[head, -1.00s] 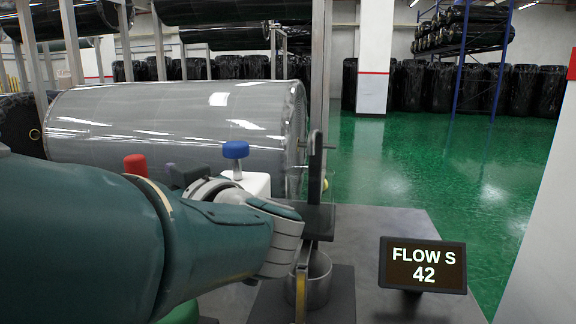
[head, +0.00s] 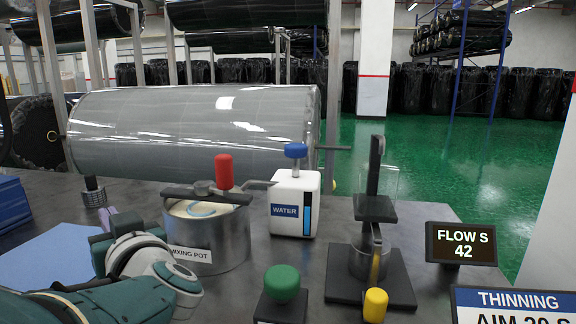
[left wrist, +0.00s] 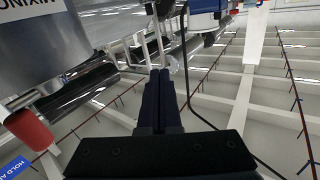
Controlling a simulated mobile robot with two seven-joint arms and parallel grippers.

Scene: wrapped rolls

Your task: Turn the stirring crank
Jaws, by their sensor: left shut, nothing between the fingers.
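The mixing pot (head: 210,248) stands on the grey table and holds a pale liquid with a blue ring mark. The stirring crank (head: 178,192) lies across its top, with an upright red knob (head: 223,172). My left arm comes in from the lower left, and its wrist is in front and left of the pot, apart from the crank. In the left wrist view my left gripper (left wrist: 161,74) is shut and empty. The red knob (left wrist: 30,130) and the pot wall (left wrist: 75,45) show to its left there. My right gripper is not in view.
A white water container (head: 284,190) with a blue knob stands right of the pot. Further right are a cup stand (head: 385,285), a flow display (head: 462,244) and a thinning display (head: 510,304). Green (head: 282,284) and yellow (head: 376,303) knobs stand in front.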

